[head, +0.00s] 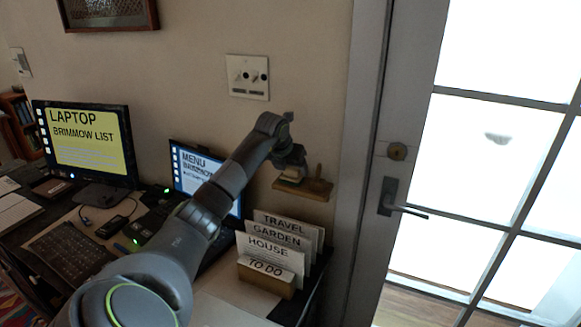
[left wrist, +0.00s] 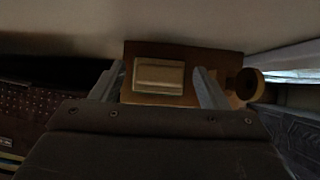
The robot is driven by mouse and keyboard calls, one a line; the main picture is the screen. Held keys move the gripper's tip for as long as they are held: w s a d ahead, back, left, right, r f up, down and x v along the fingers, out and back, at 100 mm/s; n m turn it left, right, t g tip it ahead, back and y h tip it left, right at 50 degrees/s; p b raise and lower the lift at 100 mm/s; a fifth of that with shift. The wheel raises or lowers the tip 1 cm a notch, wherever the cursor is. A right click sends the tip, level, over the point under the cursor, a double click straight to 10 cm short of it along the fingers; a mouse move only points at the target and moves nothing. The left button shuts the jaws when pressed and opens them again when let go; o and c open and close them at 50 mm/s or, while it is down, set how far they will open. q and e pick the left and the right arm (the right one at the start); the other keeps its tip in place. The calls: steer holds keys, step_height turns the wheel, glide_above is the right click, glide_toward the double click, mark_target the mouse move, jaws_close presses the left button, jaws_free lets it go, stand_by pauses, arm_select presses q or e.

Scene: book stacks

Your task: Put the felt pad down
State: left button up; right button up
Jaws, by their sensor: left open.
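The felt pad looks like a small pale block (left wrist: 159,76) and lies on a small wooden wall shelf (left wrist: 135,50) in the left wrist view. In the head view the pad (head: 291,177) shows partly under my left gripper (head: 290,164), on the shelf (head: 305,191). My left gripper is open, and in the left wrist view its two fingers (left wrist: 157,88) stand on either side of the pad, with a gap at the right finger. Whether the left finger touches the pad I cannot tell. My right gripper is in neither view.
A round brownish thing (left wrist: 247,83) sits at the shelf's right end. Below the shelf stand card files (head: 275,250) on the desk. A menu screen (head: 190,168) is to the left, a switch plate (head: 248,77) above, and a glazed door (head: 470,150) to the right.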

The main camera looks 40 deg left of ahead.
arm_select(q)
steer(key=shift+f, duration=0.3)
steer(key=b+v, duration=0.5)
steer(key=v, duration=1.2)
steer(key=shift+s+a+r, duration=0.2)
steer(key=shift+a+r, duration=0.1)
